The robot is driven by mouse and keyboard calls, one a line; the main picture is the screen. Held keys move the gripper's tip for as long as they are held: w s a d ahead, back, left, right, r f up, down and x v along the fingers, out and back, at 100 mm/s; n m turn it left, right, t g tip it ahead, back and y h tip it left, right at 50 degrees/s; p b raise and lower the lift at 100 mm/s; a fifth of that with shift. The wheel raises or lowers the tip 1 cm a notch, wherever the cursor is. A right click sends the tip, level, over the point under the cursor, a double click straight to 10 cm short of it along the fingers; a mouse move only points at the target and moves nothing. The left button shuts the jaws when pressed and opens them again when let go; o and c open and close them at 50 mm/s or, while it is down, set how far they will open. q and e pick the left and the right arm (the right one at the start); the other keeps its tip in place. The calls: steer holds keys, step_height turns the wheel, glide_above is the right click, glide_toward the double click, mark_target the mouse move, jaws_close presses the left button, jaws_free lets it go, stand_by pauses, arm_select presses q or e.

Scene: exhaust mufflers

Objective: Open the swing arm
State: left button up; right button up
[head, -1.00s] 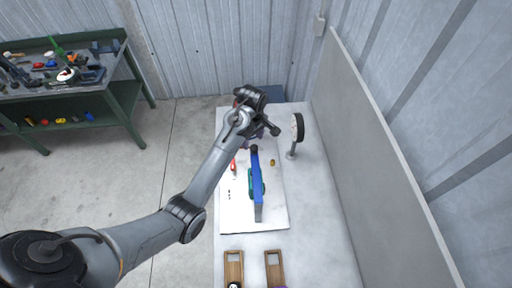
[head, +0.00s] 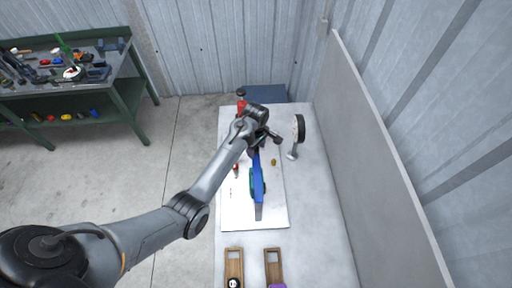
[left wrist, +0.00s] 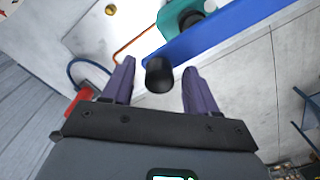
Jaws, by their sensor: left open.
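A blue bar (head: 258,188), seemingly the swing arm, lies lengthwise over a white board on the table, with a teal-green body (head: 251,181) beside it. In the left wrist view the blue bar (left wrist: 225,32) runs to the upper right from a black round knob (left wrist: 159,75) at its end. My left gripper (left wrist: 157,76) is open, its two purple fingers on either side of the knob. I cannot tell whether they touch it. In the head view my left gripper (head: 260,145) is over the bar's far end and hides the knob. My right gripper is not in view.
A red item with a black top (head: 241,105) stands at the table's far left. Two wooden trays (head: 234,262) are at the near end. A grey panel (head: 375,150) borders the right side.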

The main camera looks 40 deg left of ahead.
arm_select(q)
steer(key=shift+f, duration=0.35)
jaws_close()
